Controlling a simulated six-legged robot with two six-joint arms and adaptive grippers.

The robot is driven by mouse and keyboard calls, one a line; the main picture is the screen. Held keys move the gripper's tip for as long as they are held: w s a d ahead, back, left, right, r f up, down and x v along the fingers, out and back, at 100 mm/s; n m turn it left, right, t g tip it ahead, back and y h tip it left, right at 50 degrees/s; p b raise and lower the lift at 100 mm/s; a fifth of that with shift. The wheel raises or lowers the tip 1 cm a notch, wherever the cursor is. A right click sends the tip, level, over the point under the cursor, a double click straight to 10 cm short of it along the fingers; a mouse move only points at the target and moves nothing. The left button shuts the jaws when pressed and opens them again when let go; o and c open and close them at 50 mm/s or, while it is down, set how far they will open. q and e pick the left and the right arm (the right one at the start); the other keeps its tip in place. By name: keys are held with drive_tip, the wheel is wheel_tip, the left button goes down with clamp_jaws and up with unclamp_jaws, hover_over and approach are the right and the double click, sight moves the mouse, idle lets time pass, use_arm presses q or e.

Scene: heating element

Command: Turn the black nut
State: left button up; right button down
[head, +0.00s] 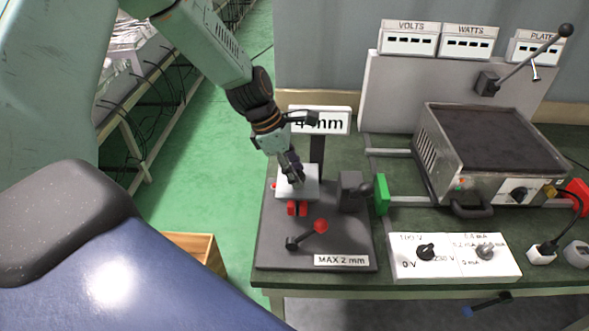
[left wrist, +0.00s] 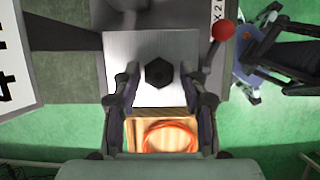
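The black nut (left wrist: 158,72) is a dark hexagon on top of a light metal block (left wrist: 118,50). In the head view, the block (head: 312,186) stands on a dark base plate, and my gripper hides the nut. My left gripper (head: 293,178) points down over the block. In the left wrist view, its two fingers (left wrist: 159,80) are apart on either side of the nut, with a visible gap to it on both sides. I cannot tell how far above the block the fingertips are.
A "4 mm" sign (head: 330,121) stands just behind the gripper. A red-knobbed lever (head: 320,226) is in front of the block, and a green plate (head: 381,194) is to the right. The heating unit (head: 486,150) and a white dial panel (head: 455,262) are farther right. A wooden box (head: 196,246) is left, below the table.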

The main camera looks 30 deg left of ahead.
use_arm(q)
drive_tip(key=shift+w+a+f, duration=0.1)
drive_tip(key=shift+a, duration=0.05)
drive_tip(key=shift+c, duration=1.3)
drive_tip(key=c, duration=0.3)
clamp_jaws()
drive_tip(key=shift+m, duration=0.3)
drive_tip(key=m+g, duration=0.1)
drive_tip(key=m, duration=0.1)
drive_tip(key=m+p, duration=0.1)
drive_tip(key=m, duration=0.1)
drive_tip(key=shift+w+g, duration=0.2)
drive_tip(key=shift+g, duration=0.2)
drive_tip(key=m, duration=0.2)
drive_tip(key=m+g, duration=0.1)
drive_tip(key=m, duration=0.1)
drive_tip(key=shift+w+g+p, duration=0.15)
drive_tip(key=shift+g+p, duration=0.15)
drive_tip(key=m, duration=0.2)
drive_tip(key=m+g, duration=0.1)
drive_tip(key=m, duration=0.2)
drive_tip(key=shift+w+d+g, duration=0.1)
drive_tip(key=shift+d+g, duration=0.1)
drive_tip(key=shift+g, duration=0.1)
drive_tip(key=shift+w+m+g+y, duration=0.1)
drive_tip(key=shift+m+g+y, duration=0.55)
drive_tip(key=shift+m, duration=1.55)
